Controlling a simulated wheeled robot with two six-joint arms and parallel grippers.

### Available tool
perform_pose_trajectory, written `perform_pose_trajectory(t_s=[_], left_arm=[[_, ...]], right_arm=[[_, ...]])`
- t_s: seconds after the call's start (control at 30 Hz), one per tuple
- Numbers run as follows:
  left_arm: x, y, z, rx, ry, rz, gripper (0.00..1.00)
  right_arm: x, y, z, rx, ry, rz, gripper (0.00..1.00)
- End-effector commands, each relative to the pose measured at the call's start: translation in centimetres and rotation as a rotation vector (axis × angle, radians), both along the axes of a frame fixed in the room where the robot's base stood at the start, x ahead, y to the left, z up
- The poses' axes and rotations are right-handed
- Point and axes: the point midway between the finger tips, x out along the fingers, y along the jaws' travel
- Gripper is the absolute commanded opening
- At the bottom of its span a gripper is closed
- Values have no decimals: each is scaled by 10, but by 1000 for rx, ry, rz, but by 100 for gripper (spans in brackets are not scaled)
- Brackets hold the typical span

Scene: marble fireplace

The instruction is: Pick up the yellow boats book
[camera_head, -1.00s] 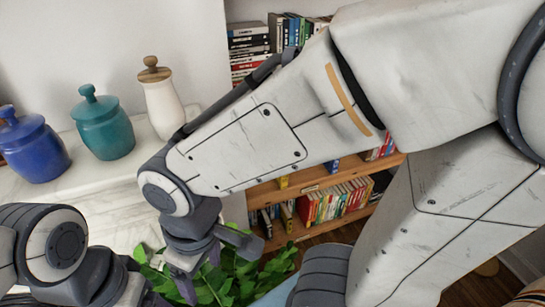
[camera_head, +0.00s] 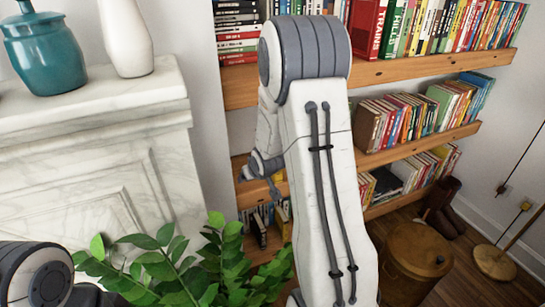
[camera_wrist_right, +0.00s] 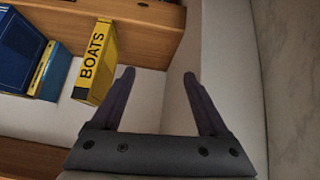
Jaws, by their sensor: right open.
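The yellow BOATS book (camera_wrist_right: 95,68) stands on a wooden shelf in the right wrist view, with its lettered spine facing the camera. My right gripper (camera_wrist_right: 158,75) is open and empty. The book lies beyond and to the left of its left finger, outside the gap and apart from it. In the head view, the end of my right arm (camera_head: 262,167) is by the left end of the lower shelves, and its fingers are hard to make out. Only a joint of my left arm shows at the lower left, and its gripper is out of frame.
Blue books (camera_wrist_right: 22,55) stand left of the yellow book, with a pale wall on the right. Book-filled shelves (camera_head: 400,155) extend right.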

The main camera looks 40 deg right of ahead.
Motion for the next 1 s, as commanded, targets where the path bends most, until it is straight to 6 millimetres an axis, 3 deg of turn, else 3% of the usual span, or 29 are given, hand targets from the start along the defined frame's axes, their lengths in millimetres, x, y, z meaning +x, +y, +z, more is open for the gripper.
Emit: perform_pose_trajectory(t_s=[0.2,0.3,0.37,0.53,0.73,1.0], left_arm=[[0,0,0,1,1,0,78],[0,0,0,1,1,0,78],[0,0,0,1,1,0,78],[0,0,0,1,1,0,78],[0,0,1,1,1,0,78],[0,0,3,1,1,0,78]], right_arm=[[35,-97,-27,-22,-242,-45,78],[39,-132,-35,-25,-353,-51,78],[39,-145,-38,-25,-400,-51,78],[46,-161,-43,-24,-463,-46,78],[74,-167,-55,-24,-467,-45,78],[93,-172,-64,-25,-465,-46,78]])
